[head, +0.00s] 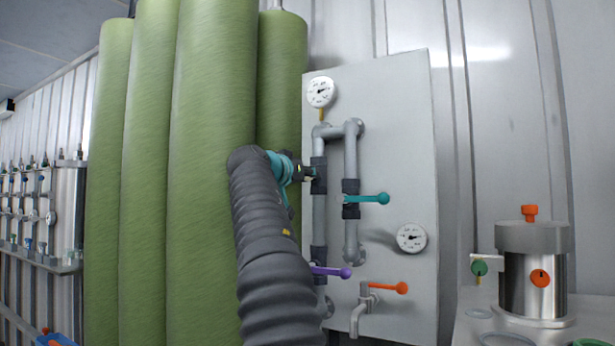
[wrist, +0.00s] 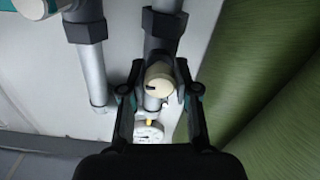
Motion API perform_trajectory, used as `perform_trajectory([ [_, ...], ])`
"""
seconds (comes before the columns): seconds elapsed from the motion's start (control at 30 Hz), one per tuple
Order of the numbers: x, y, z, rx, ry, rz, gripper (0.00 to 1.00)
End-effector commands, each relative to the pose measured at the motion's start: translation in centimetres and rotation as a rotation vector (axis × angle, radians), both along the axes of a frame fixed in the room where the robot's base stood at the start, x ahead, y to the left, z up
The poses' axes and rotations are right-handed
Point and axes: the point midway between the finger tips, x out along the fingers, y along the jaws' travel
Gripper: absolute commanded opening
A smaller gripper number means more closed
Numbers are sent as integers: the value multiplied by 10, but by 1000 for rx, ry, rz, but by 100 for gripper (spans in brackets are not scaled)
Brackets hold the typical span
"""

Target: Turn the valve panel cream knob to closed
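The valve panel (head: 390,130) is a grey upright board with grey pipes. The cream knob (wrist: 158,80) is round with a dark mark on its rim, in front of a dark valve body on a pipe. In the wrist view my gripper (wrist: 160,78) has one finger on each side of the knob, with a narrow gap seeming to show; I cannot make out any contact. In the head view my gripper (head: 304,172) is at the left pipe of the panel, and the knob is hidden behind it.
A teal lever (head: 372,198), a purple lever (head: 332,271) and an orange-handled tap (head: 385,288) are close by on the panel. Gauges (head: 320,92) sit above and right. Tall green vessels (head: 210,150) stand close on the left. A steel pot (head: 533,270) stands at right.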

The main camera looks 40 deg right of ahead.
Motion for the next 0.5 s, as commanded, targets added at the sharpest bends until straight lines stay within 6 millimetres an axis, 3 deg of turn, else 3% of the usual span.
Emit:
perform_trajectory([
  [0.03,1,0,-1,1,0,1,42],
  [0.1,1,0,-1,1,1,1,56],
  [0.5,-2,4,0,0,1,0,56],
])
